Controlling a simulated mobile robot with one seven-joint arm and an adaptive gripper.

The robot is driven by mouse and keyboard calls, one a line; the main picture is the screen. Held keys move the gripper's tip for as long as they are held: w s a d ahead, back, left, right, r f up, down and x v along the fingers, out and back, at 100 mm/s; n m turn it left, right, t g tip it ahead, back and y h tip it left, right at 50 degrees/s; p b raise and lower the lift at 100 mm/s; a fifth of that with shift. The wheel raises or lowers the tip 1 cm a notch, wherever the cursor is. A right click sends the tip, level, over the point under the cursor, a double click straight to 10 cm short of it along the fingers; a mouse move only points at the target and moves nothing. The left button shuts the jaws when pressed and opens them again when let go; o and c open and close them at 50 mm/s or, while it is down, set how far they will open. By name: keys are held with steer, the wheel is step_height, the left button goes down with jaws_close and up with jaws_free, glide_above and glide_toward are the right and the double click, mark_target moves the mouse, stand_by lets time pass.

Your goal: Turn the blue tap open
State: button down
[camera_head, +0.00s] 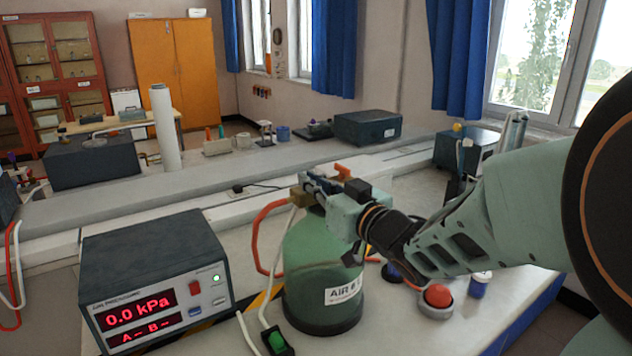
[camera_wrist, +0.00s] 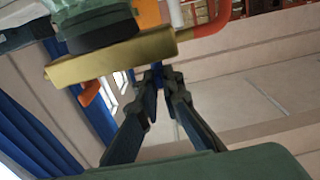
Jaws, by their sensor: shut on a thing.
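A green gas bottle (camera_head: 322,265) labelled "AIR" stands on the bench, with a brass valve block (camera_head: 301,196) on top. The brass block also shows in the wrist view (camera_wrist: 115,58). My gripper (camera_head: 318,188) reaches in from the right at the block. In the wrist view my gripper's fingertips (camera_wrist: 158,74) are closed together beside the block's end, on a small blue part that looks like the blue tap (camera_wrist: 159,66). The fingers hide most of it. Its turn angle cannot be told. An orange tap (camera_wrist: 90,92) is on the block's other side.
A pressure box (camera_head: 155,280) left of the bottle reads 0.0 kPa. A red hose (camera_head: 256,235) and a pale hose run beside the bottle. A red button (camera_head: 437,295) stands at right, and a green switch (camera_head: 277,341) lies in front.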

steer(key=shift+y, duration=0.3)
steer(key=n+g+y+p, duration=0.1)
steer(key=g, duration=0.1)
steer(key=n+g+y+p, duration=0.2)
steer(key=w+d+n+g+y+p, duration=0.1)
steer(key=shift+r+n+g+y, duration=0.1)
steer(key=shift+n+g+y, duration=0.3)
steer(key=n+g+y+p, duration=0.1)
steer(key=g, duration=0.1)
steer(key=n+g+p, duration=0.2)
steer(key=g, duration=0.1)
steer(key=n+g+y+p, duration=0.1)
steer(key=n+g, duration=0.1)
steer(key=shift+w+g+y, duration=0.3)
steer(key=shift+w, duration=0.1)
steer(key=shift+n+g+p, duration=0.3)
steer(key=shift+n, duration=0.1)
steer(key=c, duration=2.2)
jaws_free()
steer(key=shift+o, duration=0.5)
